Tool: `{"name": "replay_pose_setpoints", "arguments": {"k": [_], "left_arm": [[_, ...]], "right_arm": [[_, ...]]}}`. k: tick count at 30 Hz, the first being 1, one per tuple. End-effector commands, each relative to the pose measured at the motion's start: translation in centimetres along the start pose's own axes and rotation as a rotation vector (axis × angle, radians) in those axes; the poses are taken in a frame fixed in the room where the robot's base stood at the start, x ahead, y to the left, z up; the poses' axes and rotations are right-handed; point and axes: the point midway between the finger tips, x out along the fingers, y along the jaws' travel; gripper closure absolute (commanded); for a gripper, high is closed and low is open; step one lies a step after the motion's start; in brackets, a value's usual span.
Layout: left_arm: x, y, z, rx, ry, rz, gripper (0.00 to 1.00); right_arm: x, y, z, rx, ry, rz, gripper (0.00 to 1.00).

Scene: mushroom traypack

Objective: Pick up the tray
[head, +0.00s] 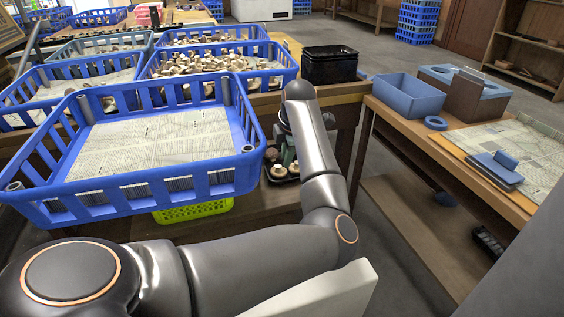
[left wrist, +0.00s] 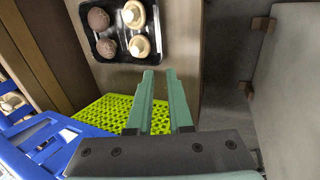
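A small black tray (left wrist: 122,57) holds several mushrooms, two brown and two pale, at the top of the left wrist view. In the head view the tray (head: 270,180) is partly hidden behind my left arm and gripper. My left gripper (left wrist: 160,74) has two green fingers that stand apart with nothing between them. They point toward the tray's lower right side and are clear of it. In the head view the gripper (head: 287,156) is mostly hidden by its own arm. My right gripper is in neither view.
A large blue crate (head: 145,187) with a paper lining stands left of the gripper. A yellow-green basket (head: 195,211) sits below it. Blue crates of mushrooms and stacked black trays (head: 330,66) stand behind. A side table (head: 450,180) is at right.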

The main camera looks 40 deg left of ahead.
Motion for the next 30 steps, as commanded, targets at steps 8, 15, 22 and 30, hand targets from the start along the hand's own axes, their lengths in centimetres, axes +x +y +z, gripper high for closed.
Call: {"name": "replay_pose_setpoints", "arguments": {"k": [8, 15, 22, 30], "left_arm": [[5.2, -0.1, -0.1, -0.001, 0.001, 0.000, 0.81], [7.2, -0.1, -0.1, 0.000, 0.000, 0.001, 0.81], [10.6, -0.4, 0.0, 0.000, 0.001, 0.000, 0.81], [11.8, -0.2, 0.0, 0.000, 0.000, 0.002, 0.81]], "right_arm": [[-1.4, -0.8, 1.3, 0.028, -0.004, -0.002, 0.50], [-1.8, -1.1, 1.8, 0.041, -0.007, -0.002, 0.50], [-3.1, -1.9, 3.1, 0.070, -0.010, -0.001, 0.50], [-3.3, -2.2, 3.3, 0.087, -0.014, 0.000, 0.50]]}}
